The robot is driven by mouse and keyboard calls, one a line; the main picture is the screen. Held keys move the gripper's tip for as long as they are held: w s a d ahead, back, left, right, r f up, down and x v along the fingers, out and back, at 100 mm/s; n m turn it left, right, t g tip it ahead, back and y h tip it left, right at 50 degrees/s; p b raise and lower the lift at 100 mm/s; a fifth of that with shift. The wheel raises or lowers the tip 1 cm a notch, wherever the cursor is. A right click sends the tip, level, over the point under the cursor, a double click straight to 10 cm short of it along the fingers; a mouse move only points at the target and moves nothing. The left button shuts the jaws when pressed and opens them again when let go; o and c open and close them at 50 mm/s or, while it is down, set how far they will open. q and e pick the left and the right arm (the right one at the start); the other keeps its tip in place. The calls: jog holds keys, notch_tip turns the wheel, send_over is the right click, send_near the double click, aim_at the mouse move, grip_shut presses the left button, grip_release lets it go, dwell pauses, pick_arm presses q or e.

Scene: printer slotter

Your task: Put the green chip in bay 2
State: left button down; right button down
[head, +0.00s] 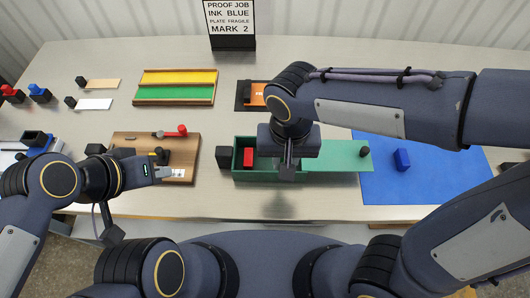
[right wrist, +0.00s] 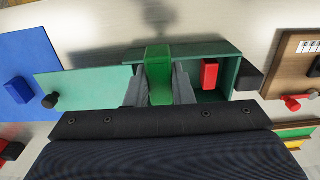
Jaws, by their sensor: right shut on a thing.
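The green chip (right wrist: 159,75) shows upright between the fingers of my right gripper (right wrist: 161,88) in the right wrist view. In the head view that gripper (head: 287,170) hangs over the green box (head: 255,175) and hides the chip. I cannot tell whether the chip touches the box floor. A red chip (head: 248,157) sits in the box's left part; it also shows in the right wrist view (right wrist: 209,74). A light green lid (head: 335,156) with a black knob (head: 366,152) extends right from the box. No bay numbers are readable. My left gripper (head: 172,173) is over the wooden board's front edge; its jaw state is unclear.
A blue mat (head: 430,180) with a blue block (head: 402,160) lies right. The wooden board (head: 125,143) carries a red-ended handle (head: 181,131). A yellow and green tray (head: 175,85) stands behind. A sign (head: 230,20) reads "INK BLUE", "MARK 2".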

send_over(268, 163)
notch_tip(268, 163, down, 6)
jog(key=shift+s+d+f+p, duration=0.1)
jog(key=shift+s+f+p, duration=0.05)
jog(key=shift+f+p, duration=0.15)
jog(key=shift+f, duration=1.7)
jog(key=shift+f, duration=0.2)
jog(key=c, duration=1.5)
grip_release()
jog(key=shift+c, duration=0.2)
notch_tip(268, 163, up, 12)
jog(key=shift+r, duration=0.25)
